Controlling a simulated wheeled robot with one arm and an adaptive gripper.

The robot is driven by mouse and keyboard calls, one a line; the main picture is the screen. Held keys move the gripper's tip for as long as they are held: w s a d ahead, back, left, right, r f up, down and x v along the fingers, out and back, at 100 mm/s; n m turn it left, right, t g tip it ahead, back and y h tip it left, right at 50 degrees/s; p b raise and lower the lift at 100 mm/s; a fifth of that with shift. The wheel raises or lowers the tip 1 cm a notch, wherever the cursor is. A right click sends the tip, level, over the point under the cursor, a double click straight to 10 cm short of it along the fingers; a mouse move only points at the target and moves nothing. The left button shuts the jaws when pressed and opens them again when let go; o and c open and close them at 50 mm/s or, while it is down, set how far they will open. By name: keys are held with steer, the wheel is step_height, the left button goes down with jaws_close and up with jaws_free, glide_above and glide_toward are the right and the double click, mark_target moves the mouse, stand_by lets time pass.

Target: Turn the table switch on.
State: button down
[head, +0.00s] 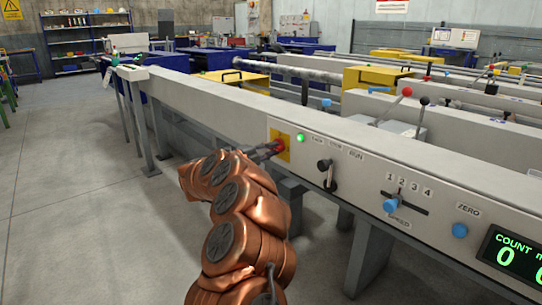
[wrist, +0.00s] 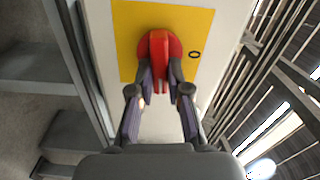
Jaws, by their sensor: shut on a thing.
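The table switch is a red rotary knob (head: 280,147) on a yellow plate (head: 286,155), on the front panel of the long grey table. In the wrist view the round red knob (wrist: 159,46) has a raised bar that stands upright in the picture. A dark O mark shows on the yellow plate (wrist: 130,20), right of the knob. My gripper (head: 271,149) reaches the knob from the left in the head view. In the wrist view my gripper (wrist: 160,74) is shut on the knob's bar, one finger on each side. The fingers hide parts of the knob's lower edge.
A green lamp (head: 300,138) glows right of the switch. Farther right on the panel are a black lever (head: 325,166), a blue slider (head: 390,205), a blue ZERO button (head: 460,230) and a lit COUNT display (head: 514,256). Open floor (head: 80,200) lies to the left.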

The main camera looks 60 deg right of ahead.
steer(key=shift+f+m+b, duration=0.2)
steer(key=shift+m+b, duration=0.2)
steer(key=shift+m, duration=0.3)
steer(key=c, duration=1.1)
jaws_free()
steer(key=shift+r, duration=0.1)
steer(key=shift+a, duration=0.1)
steer(key=v, duration=1.1)
steer(key=shift+w+a, duration=0.15)
steer(key=shift+a, duration=0.25)
